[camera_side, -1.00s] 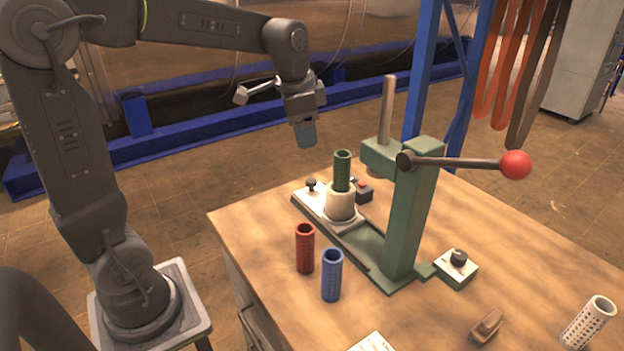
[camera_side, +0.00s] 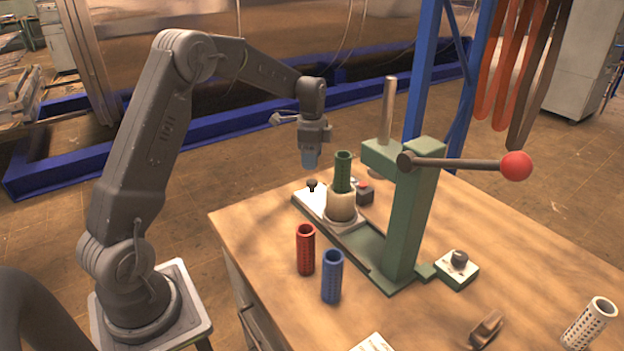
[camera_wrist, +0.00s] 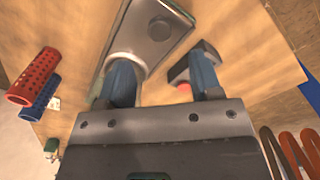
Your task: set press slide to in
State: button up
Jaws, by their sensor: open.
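The press slide (camera_side: 307,200) is a pale metal plate with a black knob (camera_side: 312,185) near its outer end. It sticks out to the left from the green press (camera_side: 410,215). The fingers also show in the wrist view (camera_wrist: 163,82).
A dark box with a red button (camera_side: 365,193) sits behind the holder. Red (camera_side: 305,250) and blue (camera_side: 332,276) perforated cylinders stand in front of the slide. The press lever ends in a red ball (camera_side: 515,165) at the right. The table's left edge is near the slide.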

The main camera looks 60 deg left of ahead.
aim_at(312, 181)
notch_tip(312, 181, down, 7)
jog(key=shift+f, duration=0.2)
jog(key=shift+c, duration=0.2)
grip_shut()
dwell(0.5)
